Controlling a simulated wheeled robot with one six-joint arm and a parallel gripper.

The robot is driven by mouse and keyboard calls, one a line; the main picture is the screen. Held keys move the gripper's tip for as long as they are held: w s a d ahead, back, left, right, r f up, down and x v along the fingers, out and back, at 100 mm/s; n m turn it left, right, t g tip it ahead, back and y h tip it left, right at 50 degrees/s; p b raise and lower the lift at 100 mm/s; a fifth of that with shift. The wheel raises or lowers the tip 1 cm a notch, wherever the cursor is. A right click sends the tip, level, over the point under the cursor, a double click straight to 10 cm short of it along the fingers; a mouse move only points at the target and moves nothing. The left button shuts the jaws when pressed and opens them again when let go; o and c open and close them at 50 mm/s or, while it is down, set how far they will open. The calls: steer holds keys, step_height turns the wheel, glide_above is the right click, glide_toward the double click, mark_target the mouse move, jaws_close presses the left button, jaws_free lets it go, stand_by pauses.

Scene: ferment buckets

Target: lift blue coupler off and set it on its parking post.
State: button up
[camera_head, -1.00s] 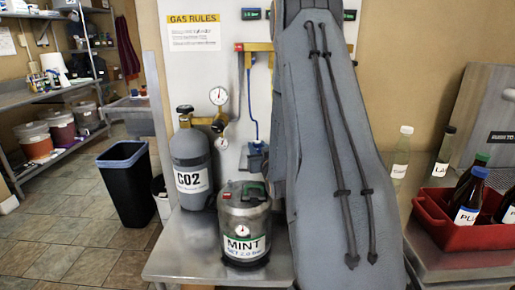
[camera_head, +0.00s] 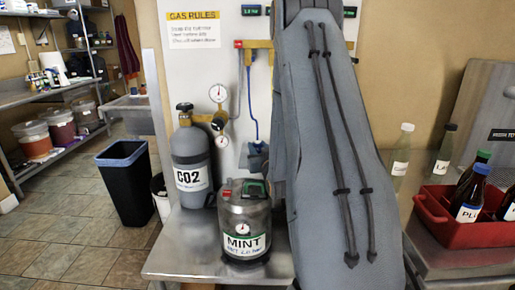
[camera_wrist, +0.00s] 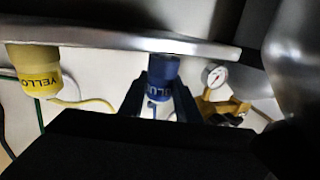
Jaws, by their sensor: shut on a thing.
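The blue coupler (camera_wrist: 163,77) shows in the wrist view, with part of its lettering visible. My gripper (camera_wrist: 160,98) is shut on it, with a dark finger on either side. The coupler's upper end meets the underside of a metal edge in the picture; I cannot tell whether they touch. In the head view, a blue hose (camera_head: 249,105) hangs in front of the white panel and runs down to a blue-grey piece (camera_head: 256,157) above the MINT keg (camera_head: 245,222). My own arm covers much of that area. I cannot make out the parking post.
A yellow coupler (camera_wrist: 37,72) is left of the blue one, and a gauge (camera_wrist: 214,75) on brass fittings is right of it. The CO2 cylinder (camera_head: 191,160) stands beside the keg on a metal table (camera_head: 178,258). A red crate (camera_head: 465,228) with bottles is at the right.

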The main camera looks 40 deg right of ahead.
steer(key=shift+s+f+b, duration=0.1)
steer(key=shift+f+b, duration=0.2)
steer(key=shift+f, duration=0.05)
stand_by(0.3)
